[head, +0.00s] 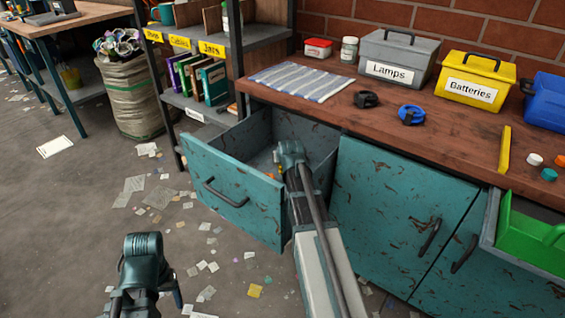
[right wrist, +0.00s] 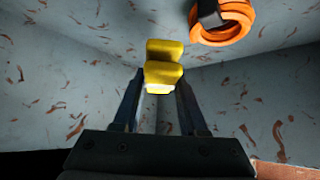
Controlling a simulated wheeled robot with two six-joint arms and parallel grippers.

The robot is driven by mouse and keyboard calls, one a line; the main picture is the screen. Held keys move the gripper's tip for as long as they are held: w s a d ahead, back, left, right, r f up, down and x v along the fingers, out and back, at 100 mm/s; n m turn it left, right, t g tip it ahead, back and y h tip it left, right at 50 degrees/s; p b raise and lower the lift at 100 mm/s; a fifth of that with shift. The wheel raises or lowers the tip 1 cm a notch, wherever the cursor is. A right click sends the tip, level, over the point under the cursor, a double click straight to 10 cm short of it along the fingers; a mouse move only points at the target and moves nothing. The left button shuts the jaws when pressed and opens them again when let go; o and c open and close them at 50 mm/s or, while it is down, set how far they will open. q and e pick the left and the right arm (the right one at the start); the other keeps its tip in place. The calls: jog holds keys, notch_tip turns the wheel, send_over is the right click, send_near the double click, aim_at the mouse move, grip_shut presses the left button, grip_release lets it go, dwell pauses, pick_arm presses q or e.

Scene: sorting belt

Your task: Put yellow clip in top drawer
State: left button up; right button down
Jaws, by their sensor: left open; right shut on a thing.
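The top drawer (head: 250,213) of the teal cabinet is pulled open at the left end of the bench. My right gripper (head: 283,168) reaches down into it. In the right wrist view the gripper (right wrist: 158,82) is shut on the yellow clip (right wrist: 164,72), with the drawer's grey inner walls around it. In the head view the clip is mostly hidden by the gripper. I cannot tell whether the clip touches the drawer floor. My left gripper (head: 145,262) is open and empty over the floor, left of the drawer front.
An orange coil with a black band (right wrist: 224,22) lies in the drawer near the clip. On the bench are a striped cloth (head: 300,80), black and blue (head: 411,115) clip-like items, a grey Lamps box (head: 396,52) and a yellow Batteries box (head: 478,80). A green bin (head: 530,232) sits in another open drawer.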

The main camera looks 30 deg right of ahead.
jog(key=shift+f+b, duration=0.6)
jog(key=shift+f, duration=0.05)
jog(key=shift+c, duration=2.2)
grip_release()
jog(key=shift+r, duration=0.1)
jog(key=shift+r+p, duration=0.4)
jog(key=shift+p, duration=0.1)
jog(key=p+v, duration=0.5)
jog(key=v, duration=0.2)
jog(key=shift+r+p, duration=0.3)
jog(key=shift+r, duration=0.1)
jog(key=shift+s, duration=0.15)
